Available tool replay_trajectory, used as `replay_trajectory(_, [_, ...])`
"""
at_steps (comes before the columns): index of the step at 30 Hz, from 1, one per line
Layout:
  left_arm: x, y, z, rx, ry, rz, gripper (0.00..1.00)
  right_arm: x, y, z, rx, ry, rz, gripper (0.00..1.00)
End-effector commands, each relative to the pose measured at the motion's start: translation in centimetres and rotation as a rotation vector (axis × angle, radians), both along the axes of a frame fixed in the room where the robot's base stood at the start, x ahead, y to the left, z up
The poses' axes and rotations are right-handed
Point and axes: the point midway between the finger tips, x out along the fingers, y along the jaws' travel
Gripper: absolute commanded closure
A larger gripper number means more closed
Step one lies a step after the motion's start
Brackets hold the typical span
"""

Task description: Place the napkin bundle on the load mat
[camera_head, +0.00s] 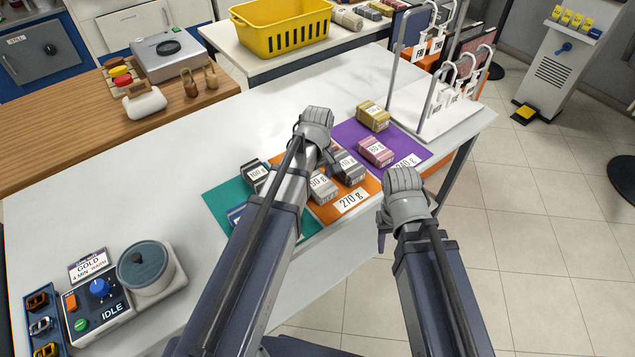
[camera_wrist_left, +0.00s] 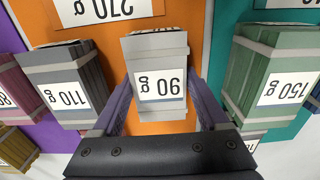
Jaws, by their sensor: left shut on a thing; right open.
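The napkin bundle labelled 90 g (camera_head: 322,187) is a light grey banded stack over the orange mat (camera_head: 326,212), which carries a 270 g label. My left gripper (camera_head: 329,160) is shut on this bundle; in the left wrist view the 90 g bundle (camera_wrist_left: 158,75) sits between its two fingers. I cannot tell whether the bundle touches the mat. The grey 110 g bundle (camera_head: 348,168) is beside it on the orange mat. My right gripper (camera_head: 383,225) is open and empty, in front of the mats; its fingers are mostly hidden. No mat is visibly marked as the load mat.
A purple mat (camera_head: 350,133) holds a pink 80 g bundle (camera_head: 376,152) and a gold bundle (camera_head: 373,115). A teal mat (camera_head: 222,197) holds a dark green bundle (camera_head: 256,173) and a partly hidden blue one (camera_head: 235,215). A white rack (camera_head: 440,105) stands at right. The table's left middle is clear.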

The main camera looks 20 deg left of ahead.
Motion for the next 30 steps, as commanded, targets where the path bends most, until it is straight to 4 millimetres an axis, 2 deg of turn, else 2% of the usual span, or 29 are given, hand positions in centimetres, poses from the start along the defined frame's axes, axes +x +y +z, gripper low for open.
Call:
replay_trajectory(1, [0.0, 0.0, -0.1, 0.0, 0.0, 0.0, 0.2, 0.0, 0.0, -0.1, 0.0, 0.0, 0.0, 0.5])
replay_trajectory(6, [0.0, 0.0, -0.1, 0.0, 0.0, 0.0, 0.01, 0.0, 0.0, -0.1, 0.0, 0.0, 0.0, 0.5])
replay_trajectory(14, [0.0, 0.0, 0.0, 0.0, 0.0, 0.0, 0.0, 0.0, 0.0, 0.0, 0.0, 0.0, 0.0, 0.5])
replay_trajectory(20, [0.0, 0.0, 0.7, 0.0, 0.0, 0.0, 0.0, 0.0, 0.0, 0.8, 0.0, 0.0, 0.0, 0.5])
replay_trajectory(30, [0.0, 0.0, 4.7, 0.0, 0.0, 0.0, 0.0, 0.0, 0.0, 4.7, 0.0, 0.0, 0.0, 0.5])
